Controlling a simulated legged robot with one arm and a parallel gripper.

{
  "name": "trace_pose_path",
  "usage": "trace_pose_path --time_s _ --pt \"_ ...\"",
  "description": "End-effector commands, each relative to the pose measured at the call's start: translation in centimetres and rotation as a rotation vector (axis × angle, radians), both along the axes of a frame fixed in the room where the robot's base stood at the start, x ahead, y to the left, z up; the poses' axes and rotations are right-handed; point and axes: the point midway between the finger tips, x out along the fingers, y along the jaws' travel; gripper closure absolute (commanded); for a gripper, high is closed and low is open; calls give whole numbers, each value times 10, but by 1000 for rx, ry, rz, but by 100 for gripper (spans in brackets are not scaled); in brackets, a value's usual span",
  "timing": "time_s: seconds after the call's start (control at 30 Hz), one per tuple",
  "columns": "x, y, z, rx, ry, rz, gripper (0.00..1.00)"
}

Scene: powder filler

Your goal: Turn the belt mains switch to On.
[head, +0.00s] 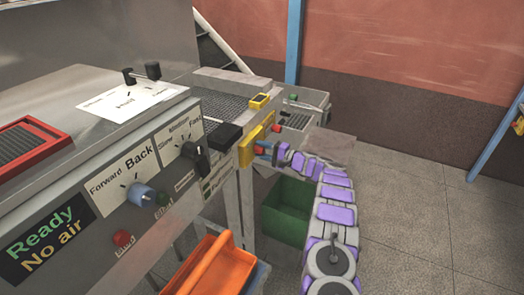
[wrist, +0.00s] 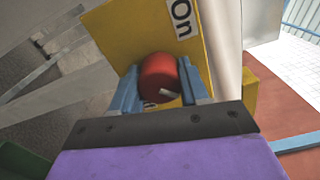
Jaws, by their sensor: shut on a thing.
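The belt mains switch is a red round knob (wrist: 160,78) on a yellow plate (wrist: 130,35) with an "On" label (wrist: 182,16) above it in the wrist view. My gripper (wrist: 165,92) has its two blue fingers on either side of the knob and is shut on it. A short pale mark shows on the knob's lower face, pointing away from the label. In the head view my gripper (head: 264,149) reaches the yellow plate (head: 247,148) at the end of the machine; the knob there is mostly hidden by the fingers.
A control panel with a blue knob (head: 142,195) and a black knob (head: 195,158) is at the left. An orange bin (head: 222,275) stands below it. A green crate (head: 287,210) is beneath the belt, left of my arm. Open floor (head: 430,215) lies right.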

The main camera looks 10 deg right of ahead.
Motion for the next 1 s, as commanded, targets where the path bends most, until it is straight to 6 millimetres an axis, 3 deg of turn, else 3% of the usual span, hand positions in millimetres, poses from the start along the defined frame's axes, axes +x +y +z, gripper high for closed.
trace_pose_path --time_s 0.53,0.57,0.8,1.0 --pt "1 -3 -1 13 19 -9 86" --pt "1 -3 -1 13 19 -9 52" --pt "-1 -2 1 13 17 -4 31" --pt "-2 -1 1 13 17 -2 31"
